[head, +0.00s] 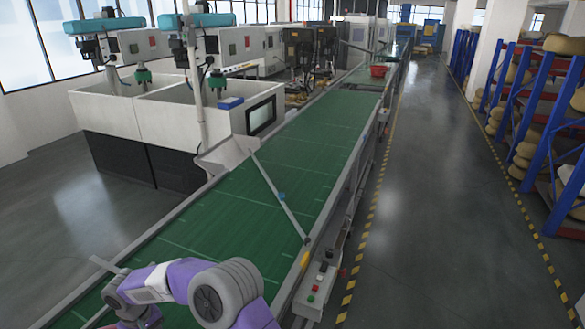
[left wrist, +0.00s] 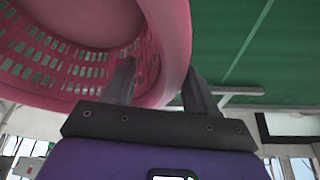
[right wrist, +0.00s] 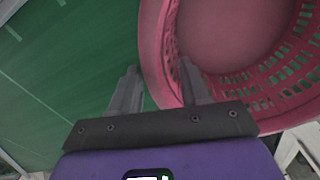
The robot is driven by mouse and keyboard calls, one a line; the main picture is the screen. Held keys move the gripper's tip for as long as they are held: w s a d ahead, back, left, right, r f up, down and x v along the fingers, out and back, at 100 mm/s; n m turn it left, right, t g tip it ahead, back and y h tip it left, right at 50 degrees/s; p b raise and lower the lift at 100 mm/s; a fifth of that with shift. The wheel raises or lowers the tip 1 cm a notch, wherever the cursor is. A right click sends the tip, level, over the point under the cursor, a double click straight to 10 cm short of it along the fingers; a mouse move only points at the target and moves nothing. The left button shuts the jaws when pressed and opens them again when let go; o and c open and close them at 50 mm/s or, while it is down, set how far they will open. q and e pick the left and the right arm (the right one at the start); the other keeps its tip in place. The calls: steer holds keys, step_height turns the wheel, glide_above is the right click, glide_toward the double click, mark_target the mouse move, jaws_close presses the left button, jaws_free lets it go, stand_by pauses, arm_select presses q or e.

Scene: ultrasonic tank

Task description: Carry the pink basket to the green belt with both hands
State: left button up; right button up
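The pink basket (left wrist: 172,40) has a smooth thick rim and a slotted wall, and looks empty. In the left wrist view, my left gripper (left wrist: 160,85) has its rim between the fingers, one finger inside and one outside. In the right wrist view, my right gripper (right wrist: 160,92) holds the rim of the basket (right wrist: 152,45) the same way. The green belt (head: 270,170) runs from the lower left to the far back. It also shows beside the basket in both wrist views. In the head view, the basket is mostly out of frame or hidden by my purple arm at the lower left.
A red basket (head: 378,71) stands far along the line. A slanted bar (head: 280,197) crosses over the belt. A control box (head: 316,290) sits on its right side. White machines (head: 170,115) stand left; blue racks (head: 545,130) stand right beyond a clear aisle.

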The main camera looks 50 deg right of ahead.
arm_select(q)
steer(key=shift+a, duration=0.2)
arm_select(e)
steer(key=shift+d, duration=0.2)
arm_select(q)
steer(key=shift+r, duration=0.15)
steer(key=shift+r, duration=0.3)
arm_select(e)
steer(key=shift+r, duration=0.25)
arm_select(q)
steer(key=v, duration=1.1)
steer(key=shift+s, duration=0.1)
arm_select(e)
step_height(320, 180, up, 12)
steer(key=shift+f, duration=0.25)
